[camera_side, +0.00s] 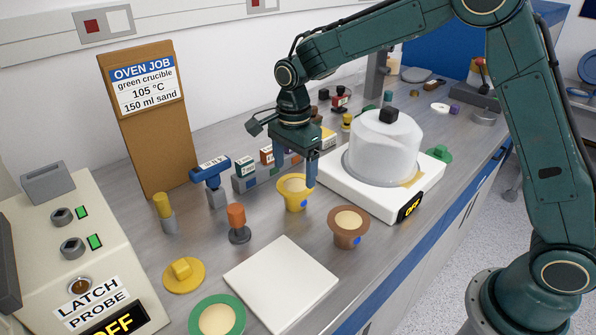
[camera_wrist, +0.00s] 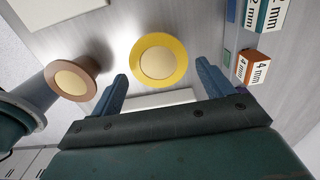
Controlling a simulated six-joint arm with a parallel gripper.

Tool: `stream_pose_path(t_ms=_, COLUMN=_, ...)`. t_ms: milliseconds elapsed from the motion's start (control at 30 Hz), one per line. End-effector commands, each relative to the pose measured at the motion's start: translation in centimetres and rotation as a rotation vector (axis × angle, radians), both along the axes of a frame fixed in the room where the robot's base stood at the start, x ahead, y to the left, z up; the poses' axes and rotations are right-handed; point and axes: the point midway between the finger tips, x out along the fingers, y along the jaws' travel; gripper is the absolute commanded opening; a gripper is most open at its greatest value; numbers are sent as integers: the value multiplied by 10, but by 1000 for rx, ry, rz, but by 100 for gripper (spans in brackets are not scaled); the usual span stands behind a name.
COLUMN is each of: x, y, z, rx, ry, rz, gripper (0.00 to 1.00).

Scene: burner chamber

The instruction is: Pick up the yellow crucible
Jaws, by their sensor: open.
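The yellow crucible (camera_side: 296,194) stands upright on the grey bench, with pale sand-like fill and a blue dot on its front. In the wrist view the yellow crucible (camera_wrist: 158,60) is seen from above, just beyond and between my finger tips. My gripper (camera_side: 296,172) points down at the crucible, with one finger beside its rim on the right. In the wrist view my gripper (camera_wrist: 161,85) is open and empty. I cannot tell whether a finger touches the crucible.
A brown crucible (camera_side: 348,228) stands close to the right. A white burner plate with a glass dome (camera_side: 383,148) stands behind right. An orange-topped weight (camera_side: 237,222), a white slab (camera_side: 281,281) and a green crucible (camera_side: 217,318) are in front. Small labelled boxes (camera_side: 245,176) stand behind left.

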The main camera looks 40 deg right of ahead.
Motion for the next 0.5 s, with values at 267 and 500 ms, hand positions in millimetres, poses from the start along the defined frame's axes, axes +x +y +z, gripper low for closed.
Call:
stream_pose_path(t_ms=267, x=-2, y=-1, z=-14, rx=-1, ry=3, rz=0, gripper=80)
stream_pose_path(t_ms=500, x=-3, y=-1, z=-42, rx=-1, ry=5, rz=0, gripper=80)
